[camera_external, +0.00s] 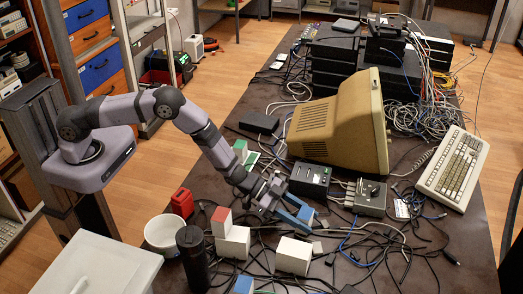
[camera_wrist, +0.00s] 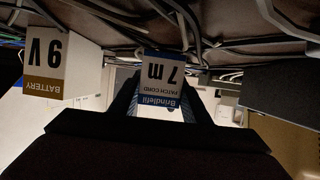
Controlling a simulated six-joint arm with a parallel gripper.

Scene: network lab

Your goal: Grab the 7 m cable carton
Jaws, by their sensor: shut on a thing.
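The 7 m cable carton (camera_wrist: 161,74) is a small white box with a blue band and a "Brindefil patch cord 7 m" label, seen upside down in the wrist view. It sits between the two fingers of my gripper (camera_wrist: 160,100), which is shut on it. Whether the carton still touches the table is unclear.
A white "9V battery" box (camera_wrist: 63,62) stands close to the carton. White boxes (camera_external: 293,256) and a dark cylinder (camera_external: 192,258) stand nearby. A black box (camera_external: 310,179), a grey device (camera_external: 366,197) and a beige monitor (camera_external: 330,125) lie beyond. Loose cables (camera_external: 410,250) cover much of the table.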

